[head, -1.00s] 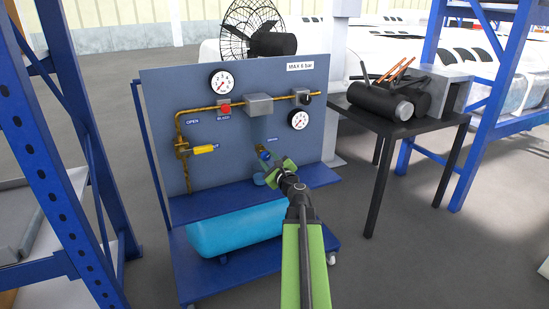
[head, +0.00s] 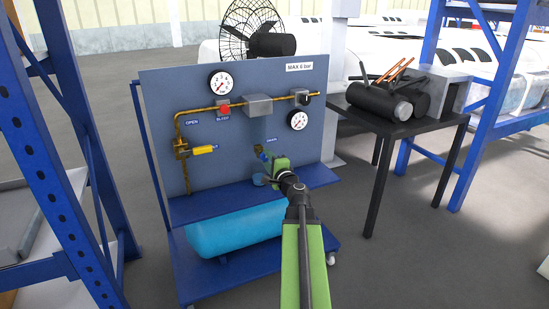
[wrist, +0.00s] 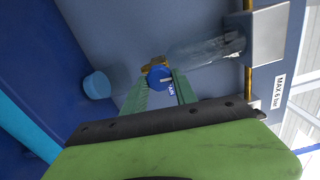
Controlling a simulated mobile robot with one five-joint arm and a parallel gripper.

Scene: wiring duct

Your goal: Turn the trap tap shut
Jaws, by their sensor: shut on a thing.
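The trap tap (head: 263,155) is a small blue knob on a brass fitting, low on the grey panel under the DRAIN label. In the wrist view the blue knob (wrist: 158,76) sits between the two green fingertips. My gripper (head: 273,161) reaches the tap from the front and right, and hides part of it in the head view. In the wrist view my gripper (wrist: 160,87) is shut on the knob. The clear trap bowl (wrist: 208,48) is beside the tap in the wrist view.
A blue cup (wrist: 97,85) stands near the tap on the blue shelf (head: 215,201). A yellow-handled valve (head: 203,150), red button (head: 223,110) and gauges (head: 297,120) are on the panel. A black table (head: 395,125) stands to the right, a blue rack at the left.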

